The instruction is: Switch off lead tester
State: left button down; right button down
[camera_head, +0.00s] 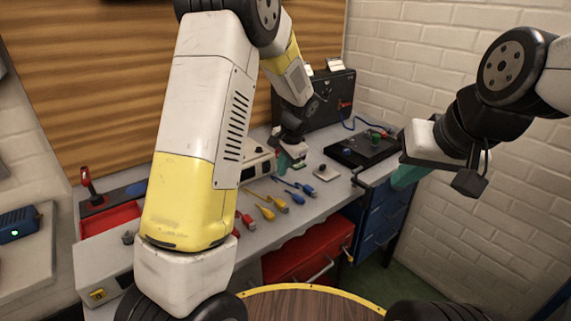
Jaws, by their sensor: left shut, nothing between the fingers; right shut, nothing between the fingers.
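I cannot tell for sure which device is the lead tester. A flat black panel (362,149) with a green knob-like part (376,137) lies at the bench's right end, and a blue lead runs to it from a tall black case (318,103). A cream box (259,163) stands mid-bench, partly hidden by my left arm. My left gripper (284,162), with teal fingers, is shut and empty over the bench beside the cream box. My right gripper (407,176), also teal-fingered, is shut and empty in front of and right of the black panel.
Yellow leads (268,212), blue leads (298,186) and a red lead (245,220) lie on the grey bench. A small pale plate (324,172) lies near its front. Red drawers (305,258) and a blue cabinet (376,222) stand below. A red tray (108,220) sits left.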

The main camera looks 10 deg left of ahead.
pick_arm(q)
jog(key=s+d+r, duration=0.3)
jog(key=r, duration=0.2)
jog(key=shift+r, duration=0.3)
jog(key=s+a+r+n+t+h, duration=0.1)
jog(key=s+r, duration=0.3)
jog(key=s, duration=0.4)
jog(key=s+a+r+n+t+h, duration=0.1)
jog(key=s+a+r+n+h, duration=0.1)
jog(key=s, duration=0.7)
jog(key=s+a+r+n+t+h, duration=0.1)
jog(key=s+a+r+n, duration=0.2)
jog(key=s+r+n, duration=0.2)
jog(key=s+r, duration=0.2)
jog(key=s, duration=0.1)
jog(key=shift+s+r+t+h, duration=0.3)
jog(key=shift+s+r+h, duration=0.05)
jog(key=shift+h, duration=0.05)
jog(key=shift+a, duration=0.1)
